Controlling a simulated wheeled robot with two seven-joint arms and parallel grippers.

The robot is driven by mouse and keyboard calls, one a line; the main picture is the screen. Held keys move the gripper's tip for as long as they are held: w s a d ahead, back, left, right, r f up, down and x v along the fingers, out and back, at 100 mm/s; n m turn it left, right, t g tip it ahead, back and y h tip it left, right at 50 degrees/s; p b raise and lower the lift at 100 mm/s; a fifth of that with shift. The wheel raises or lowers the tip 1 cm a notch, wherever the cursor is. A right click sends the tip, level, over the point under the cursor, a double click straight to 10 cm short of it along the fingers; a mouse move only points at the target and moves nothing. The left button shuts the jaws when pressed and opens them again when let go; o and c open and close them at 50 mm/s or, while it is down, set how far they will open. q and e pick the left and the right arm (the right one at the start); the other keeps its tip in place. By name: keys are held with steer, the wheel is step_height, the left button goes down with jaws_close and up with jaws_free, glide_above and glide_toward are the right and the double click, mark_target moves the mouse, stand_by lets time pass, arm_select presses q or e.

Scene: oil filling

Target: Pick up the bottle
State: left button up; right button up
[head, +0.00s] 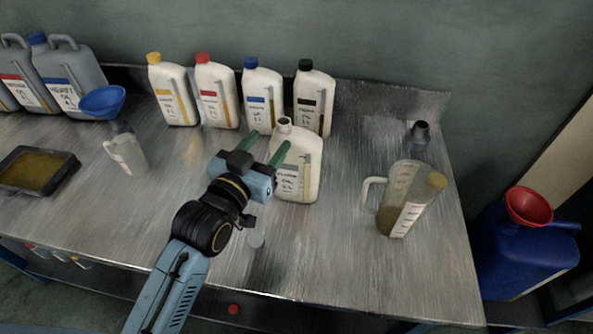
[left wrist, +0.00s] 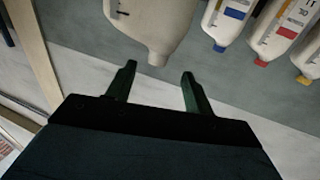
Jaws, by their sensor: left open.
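The open, uncapped white bottle (head: 302,178) stands upright on the metal table, just right of my left gripper. My left gripper (head: 267,144) is open, with its two green fingers pointing toward the bottle's neck. In the left wrist view, the bottle (left wrist: 155,22) appears upside down, with its neck lying ahead of and between the open fingertips (left wrist: 159,72). The fingers do not visibly grip it, and I cannot tell whether either one touches it. My right gripper is not in view.
Several capped white bottles (head: 217,95) stand in a row behind. A measuring jug (head: 400,200) and a small dark-topped bottle (head: 418,140) are at right. A blue funnel (head: 103,101), a small bottle (head: 127,153) and a tray (head: 38,168) are at left. The front middle is mostly clear.

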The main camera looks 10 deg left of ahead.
mark_target(280, 131)
arm_select(q)
steer(key=shift+w+d, duration=0.15)
steer(key=shift+w, duration=0.7)
steer(key=x, duration=0.4)
steer(key=shift+d+f, duration=0.2)
steer(key=shift+d, duration=0.05)
steer(key=shift+w+d, duration=0.15)
steer(key=shift+w, duration=0.4)
steer(key=shift+c, duration=0.5)
steer(key=c, duration=1)
jaws_close()
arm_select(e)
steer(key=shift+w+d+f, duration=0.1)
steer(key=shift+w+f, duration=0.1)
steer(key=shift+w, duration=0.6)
arm_select(q)
steer(key=shift+f, duration=0.3)
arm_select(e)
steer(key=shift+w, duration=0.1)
arm_select(q)
steer(key=shift+r, duration=0.15)
